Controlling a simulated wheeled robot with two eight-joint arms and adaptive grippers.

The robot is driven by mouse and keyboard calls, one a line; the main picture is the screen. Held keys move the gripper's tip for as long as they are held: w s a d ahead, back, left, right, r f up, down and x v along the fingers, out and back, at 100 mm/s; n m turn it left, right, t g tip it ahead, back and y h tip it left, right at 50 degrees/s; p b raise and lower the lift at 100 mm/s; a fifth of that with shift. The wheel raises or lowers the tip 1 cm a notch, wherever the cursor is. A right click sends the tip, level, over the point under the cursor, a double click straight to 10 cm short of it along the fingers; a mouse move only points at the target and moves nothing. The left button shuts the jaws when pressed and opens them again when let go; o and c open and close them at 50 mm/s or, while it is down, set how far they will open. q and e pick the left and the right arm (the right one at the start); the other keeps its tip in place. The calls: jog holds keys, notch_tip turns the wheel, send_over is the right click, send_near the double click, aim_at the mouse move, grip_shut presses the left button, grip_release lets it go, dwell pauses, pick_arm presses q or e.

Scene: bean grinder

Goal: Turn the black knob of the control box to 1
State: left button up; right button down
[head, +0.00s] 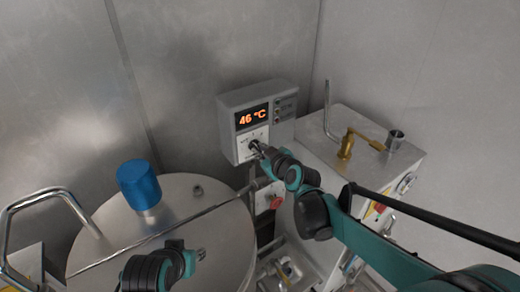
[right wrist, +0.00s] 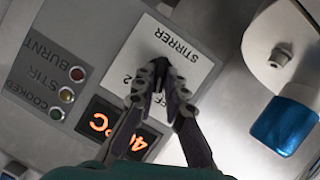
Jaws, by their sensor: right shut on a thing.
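The grey control box (head: 228,112) is on the metal wall and its orange display reads 46 °C. The black knob (head: 253,146) sits on a white plate below the display. In the right wrist view the plate (right wrist: 186,42) appears upside down, with "STIRRER", a "2" and part of "OFF" legible. My right gripper (head: 257,147) is at the knob, its fingertips (right wrist: 161,70) closed around it. The fingers hide most of the knob, so its pointing direction cannot be read. My left gripper (head: 198,256) is over the round metal lid, away from the box; its finger opening is unclear.
A round metal vessel lid (head: 215,222) with a blue cap (head: 139,184) stands at lower left, beside a bent metal handle (head: 35,199). Right of the box is a metal machine (head: 350,125) with a brass tap (head: 347,145). Indicator lamps (right wrist: 66,95) are on the box.

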jog(key=shift+w+d+m+g+y, duration=0.15)
jog(key=shift+m+g+y, duration=0.55)
jog(key=shift+m, duration=0.8)
jog(key=c, duration=1.6)
grip_release()
jog(key=v, duration=1.2)
jog(key=shift+d, duration=0.1)
jog(key=shift+f, duration=0.1)
